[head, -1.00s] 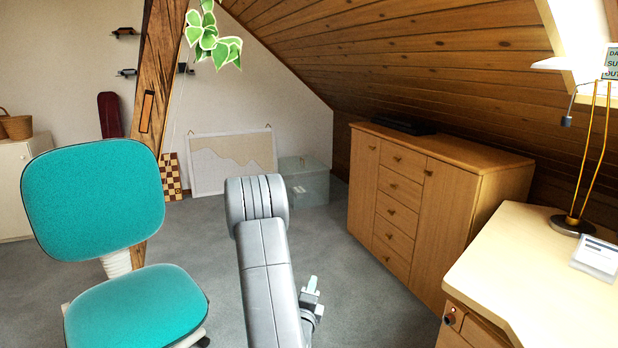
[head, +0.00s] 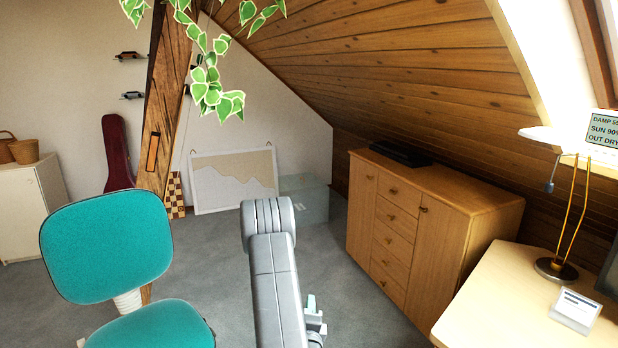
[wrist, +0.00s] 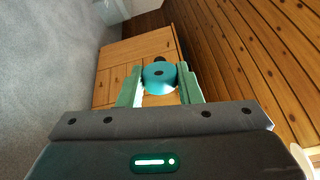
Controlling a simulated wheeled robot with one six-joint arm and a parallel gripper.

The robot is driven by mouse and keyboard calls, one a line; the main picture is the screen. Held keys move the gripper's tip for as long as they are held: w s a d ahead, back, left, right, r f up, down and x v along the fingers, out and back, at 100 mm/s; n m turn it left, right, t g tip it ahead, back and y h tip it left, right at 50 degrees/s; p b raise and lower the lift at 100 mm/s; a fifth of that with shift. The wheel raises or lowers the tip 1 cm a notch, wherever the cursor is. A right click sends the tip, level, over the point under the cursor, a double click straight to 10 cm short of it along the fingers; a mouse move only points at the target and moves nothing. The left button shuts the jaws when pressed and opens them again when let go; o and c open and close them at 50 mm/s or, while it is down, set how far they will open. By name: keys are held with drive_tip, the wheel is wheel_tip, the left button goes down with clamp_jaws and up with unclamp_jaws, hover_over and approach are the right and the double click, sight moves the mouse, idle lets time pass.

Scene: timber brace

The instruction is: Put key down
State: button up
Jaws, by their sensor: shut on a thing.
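In the wrist view my gripper (wrist: 160,88) is shut, with its two green fingers on either side of a teal disc with a small dark hole. I take this disc to be the head of the key (wrist: 158,84); the rest of it is hidden or cannot be made out. A small dark round shape shows just beyond the disc. In the head view my grey arm rises at the bottom centre, with a small part of the gripper end (head: 314,318) showing at its right side. The key cannot be made out there.
A wooden cabinet (head: 445,235) stands right of centre with a dark flat box (head: 401,153) on top. A pale desk (head: 505,300) at the right holds a lamp (head: 556,268) and a small card stand (head: 576,308). A teal chair (head: 105,245) is at left. Grey floor lies between.

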drive_tip(key=shift+s+r+p, duration=0.1)
drive_tip(key=shift+r+p, duration=0.4)
drive_tip(key=shift+r, duration=0.2)
drive_tip(key=s+f, duration=0.5)
drive_tip(key=f, duration=0.1)
drive_tip(key=shift+f, duration=0.1)
drive_tip(key=shift+a, duration=0.15)
